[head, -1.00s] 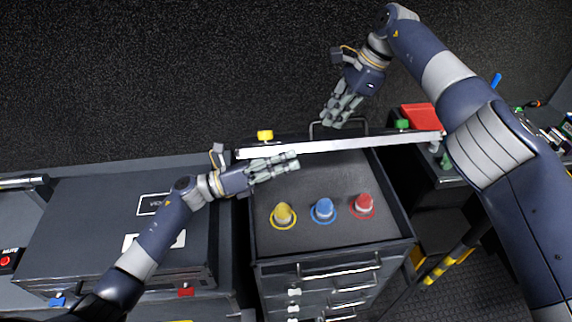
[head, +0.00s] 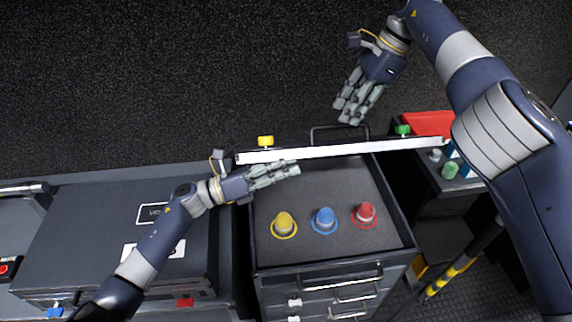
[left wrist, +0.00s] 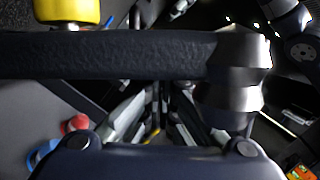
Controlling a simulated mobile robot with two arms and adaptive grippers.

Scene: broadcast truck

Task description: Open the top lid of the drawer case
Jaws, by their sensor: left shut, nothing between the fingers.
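The drawer case (head: 268,252) stands at centre, with drawers on its front. Its top lid (head: 340,150) is raised at the back and seen nearly edge-on as a long pale strip. The top beneath is exposed, with a yellow knob (head: 284,223), a blue knob (head: 324,219) and a red knob (head: 365,213). My left gripper (head: 297,170) is shut and empty, just in front of the lid's left part; whether it touches is unclear. My right gripper (head: 345,113) is behind and above the lid, apart from it; its finger opening is unclear.
A dark case (head: 105,215) with red and blue latches lies at left. A yellow knob (head: 265,141) and a green knob (head: 402,130) show beside the lid strip. A red object (head: 428,123) and small bottles stand at right. Dark open floor lies behind.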

